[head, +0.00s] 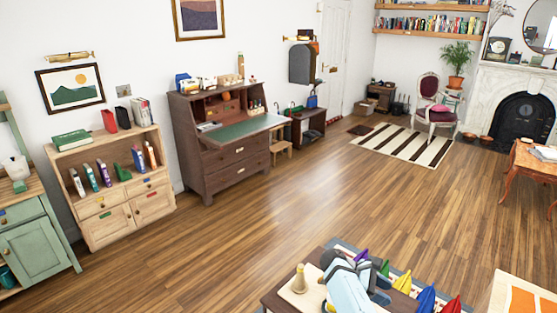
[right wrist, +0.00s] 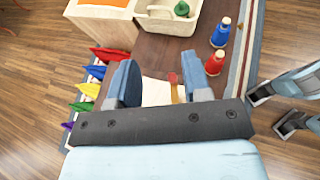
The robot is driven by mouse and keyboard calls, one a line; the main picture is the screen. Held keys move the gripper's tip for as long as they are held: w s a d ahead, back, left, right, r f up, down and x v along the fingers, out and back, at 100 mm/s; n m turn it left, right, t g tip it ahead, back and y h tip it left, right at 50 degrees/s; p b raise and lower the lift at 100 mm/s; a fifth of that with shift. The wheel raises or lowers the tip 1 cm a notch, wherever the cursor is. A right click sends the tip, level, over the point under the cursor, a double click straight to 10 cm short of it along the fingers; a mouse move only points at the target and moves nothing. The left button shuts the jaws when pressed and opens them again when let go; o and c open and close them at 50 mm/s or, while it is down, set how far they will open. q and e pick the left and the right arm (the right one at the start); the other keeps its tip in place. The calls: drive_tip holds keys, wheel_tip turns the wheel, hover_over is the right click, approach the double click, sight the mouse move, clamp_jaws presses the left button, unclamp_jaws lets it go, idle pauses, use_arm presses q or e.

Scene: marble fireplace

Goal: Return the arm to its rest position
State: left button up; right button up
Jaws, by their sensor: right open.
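My right gripper (head: 352,264) is at the bottom of the head view, above a dark wooden low table (head: 272,299). In the right wrist view its two blue-grey fingers (right wrist: 162,78) stand apart. In the head view a tan wooden peg (head: 300,279) stands on the board, left of the gripper. Light blue links with dark grey ends, apparently my left arm (right wrist: 275,108), show at the right edge of the wrist view.
Coloured pointed pieces (right wrist: 89,90) line one side of the table. A red bottle (right wrist: 215,62), a blue bottle (right wrist: 221,33) and a cream tray (right wrist: 172,27) with a green item stand on it. A wooden cabinet (head: 112,196) and desk (head: 230,168) line the wall; open floor lies between.

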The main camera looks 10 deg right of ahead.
drive_tip(key=s+a+f+m+t+y, duration=0.25)
drive_tip(key=s+f+t+y, duration=0.35)
drive_tip(key=s+f+t, duration=0.8)
use_arm(q)
drive_tip(key=shift+w+r, duration=0.1)
use_arm(e)
drive_tip(key=s+a+r+m+t+y, duration=0.1)
drive_tip(key=s+a+r+m+y, duration=0.2)
drive_tip(key=s+a, duration=0.3)
drive_tip(key=s+a+r+m+t+y, duration=0.2)
drive_tip(key=s+a+r+m+y, duration=0.1)
drive_tip(key=s+a, duration=0.4)
drive_tip(key=shift+s+a+r+y, duration=0.3)
drive_tip(key=shift+r+y, duration=0.25)
drive_tip(key=shift+y, duration=0.75)
use_arm(q)
drive_tip(key=shift+s+f, duration=0.2)
drive_tip(key=shift+s, duration=0.2)
use_arm(e)
drive_tip(key=shift+m, duration=0.25)
use_arm(q)
drive_tip(key=shift+w, duration=0.15)
